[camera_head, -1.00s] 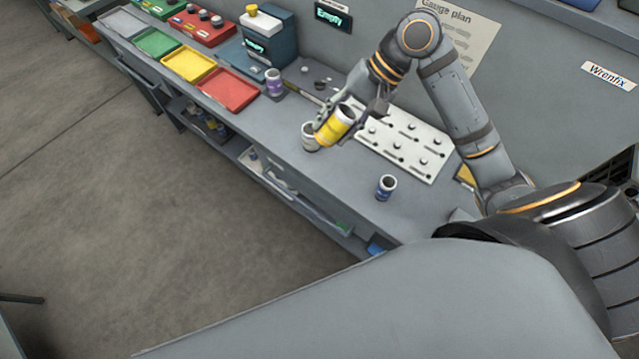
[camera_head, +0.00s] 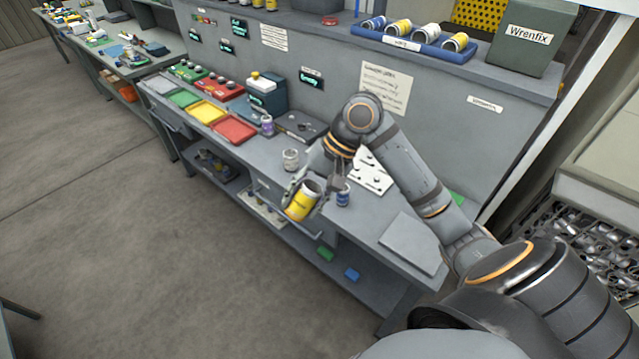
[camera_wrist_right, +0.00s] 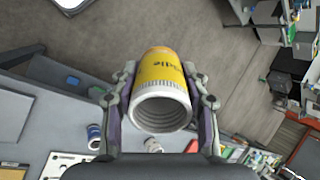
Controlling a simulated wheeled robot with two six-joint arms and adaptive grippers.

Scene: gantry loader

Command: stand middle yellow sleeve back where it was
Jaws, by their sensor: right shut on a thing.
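The yellow sleeve (camera_head: 300,205) is in my right gripper (camera_head: 309,192), tilted, at the front edge of the bench in the head view. In the right wrist view the yellow sleeve (camera_wrist_right: 160,82) sits between both fingers of the right gripper (camera_wrist_right: 162,95), its open ribbed end towards the camera. Part of a word, "iddle", shows on its side. A blue tray (camera_head: 385,41) on the upper shelf holds several sleeves lying on their sides, blue, yellow and white. My left gripper is not in view.
On the bench stand a whitish sleeve (camera_head: 290,161), a blue-banded sleeve (camera_head: 343,197) and a purple-banded sleeve (camera_head: 267,127). A white pegged plate (camera_head: 371,180) lies behind my gripper. A dark green Wrenfix box (camera_head: 530,42) stands right of the tray. The floor in front is clear.

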